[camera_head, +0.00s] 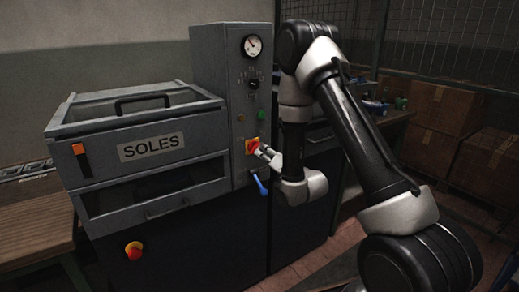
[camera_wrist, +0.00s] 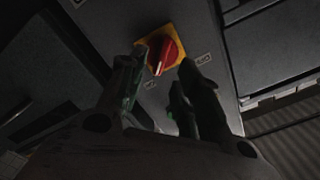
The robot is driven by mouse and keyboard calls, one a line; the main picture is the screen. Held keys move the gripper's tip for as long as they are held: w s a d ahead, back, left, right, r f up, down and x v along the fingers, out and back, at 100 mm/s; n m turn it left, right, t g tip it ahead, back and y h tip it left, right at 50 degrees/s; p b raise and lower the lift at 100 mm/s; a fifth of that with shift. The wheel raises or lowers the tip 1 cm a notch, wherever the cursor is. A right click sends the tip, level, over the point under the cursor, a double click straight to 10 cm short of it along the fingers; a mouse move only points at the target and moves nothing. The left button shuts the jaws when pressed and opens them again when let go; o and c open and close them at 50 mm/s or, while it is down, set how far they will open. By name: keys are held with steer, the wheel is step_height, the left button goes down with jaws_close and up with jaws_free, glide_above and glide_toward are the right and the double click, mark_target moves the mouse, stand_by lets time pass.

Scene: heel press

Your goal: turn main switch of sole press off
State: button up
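The main switch of the press marked SOLES is a red rotary knob on a yellow plate (camera_head: 251,146), on the narrow grey control panel. In the wrist view the red knob (camera_wrist: 166,52) shows between my fingertips, its white mark toward the lower left of the picture. My gripper (camera_head: 263,152) points at the switch from the right, very close to it. In the wrist view my gripper (camera_wrist: 161,68) has its fingers apart, one on each side of the knob. I cannot tell whether they touch it.
A blue lever (camera_head: 261,185) hangs just below the switch. A gauge (camera_head: 252,46), a black dial (camera_head: 253,83) and a green button (camera_head: 262,115) sit above it. A red emergency button (camera_head: 134,250) is at lower left. Cardboard boxes (camera_head: 440,110) stand at right.

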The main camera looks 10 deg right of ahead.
mark_target(258, 148)
steer(key=x, duration=0.6)
jaws_close()
